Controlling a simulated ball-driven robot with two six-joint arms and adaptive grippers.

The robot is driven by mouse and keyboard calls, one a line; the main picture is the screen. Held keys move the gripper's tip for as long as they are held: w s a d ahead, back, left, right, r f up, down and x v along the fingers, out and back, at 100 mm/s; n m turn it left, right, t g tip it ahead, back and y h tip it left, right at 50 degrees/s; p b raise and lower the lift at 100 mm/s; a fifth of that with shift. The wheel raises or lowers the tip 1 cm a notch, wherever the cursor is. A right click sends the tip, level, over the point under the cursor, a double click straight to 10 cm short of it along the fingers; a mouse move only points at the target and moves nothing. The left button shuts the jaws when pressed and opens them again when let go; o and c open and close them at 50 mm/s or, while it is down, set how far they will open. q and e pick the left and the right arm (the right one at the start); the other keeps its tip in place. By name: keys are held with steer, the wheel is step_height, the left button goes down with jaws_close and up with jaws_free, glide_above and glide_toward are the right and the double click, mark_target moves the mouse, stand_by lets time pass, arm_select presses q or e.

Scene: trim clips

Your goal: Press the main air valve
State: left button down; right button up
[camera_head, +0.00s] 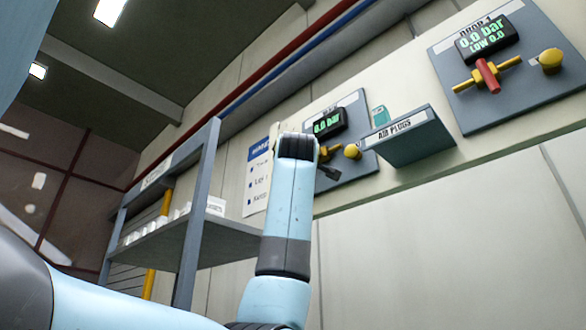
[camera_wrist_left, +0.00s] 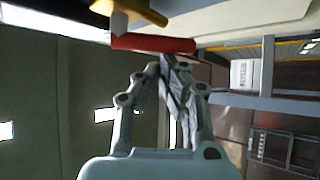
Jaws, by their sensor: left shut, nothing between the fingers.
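A grey panel (camera_head: 372,168) on the wall carries a display reading 0.0 bar (camera_head: 327,123), a yellow fitting (camera_head: 335,149) and a yellow knob (camera_head: 352,151). My left arm covers its left part and any label there. My left gripper (camera_head: 328,172) shows as a small dark shape in front of this panel. In the left wrist view its fingers (camera_wrist_left: 172,68) are shut and empty. Their tips are close to a red handle (camera_wrist_left: 152,43) on a yellow valve body (camera_wrist_left: 140,10); I cannot tell if they touch. My right gripper is out of view.
A second panel, DROP 1 (camera_head: 540,95), at upper right has a red lever (camera_head: 487,75), a yellow knob (camera_head: 550,60) and a display reading 0.0 bar, LOW 0.0. A grey AIR PLUGS bin (camera_head: 410,145) sits between the panels. A shelf rack (camera_head: 190,235) stands at left.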

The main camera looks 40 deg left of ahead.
arm_select(q)
steer(key=shift+d+f+n+g+p, duration=0.2)
steer(key=shift+n+g+p, duration=0.05)
steer(key=shift+n+g, duration=0.5)
steer(key=shift+d+f+n+g+p, duration=0.15)
steer(key=shift+n+g+p, duration=0.05)
steer(key=shift+n+g, duration=0.5)
steer(key=shift+d+f+n+g+h+p, duration=0.25)
steer(key=shift+d+n+g+h+p, duration=0.15)
steer(key=shift+n+g+p, duration=0.5)
steer(key=shift+d+f+n+g+h+p, duration=0.25)
steer(key=shift+n+g+h+p, duration=0.15)
steer(key=shift+n+g+p, duration=0.45)
steer(key=shift+r, duration=0.1)
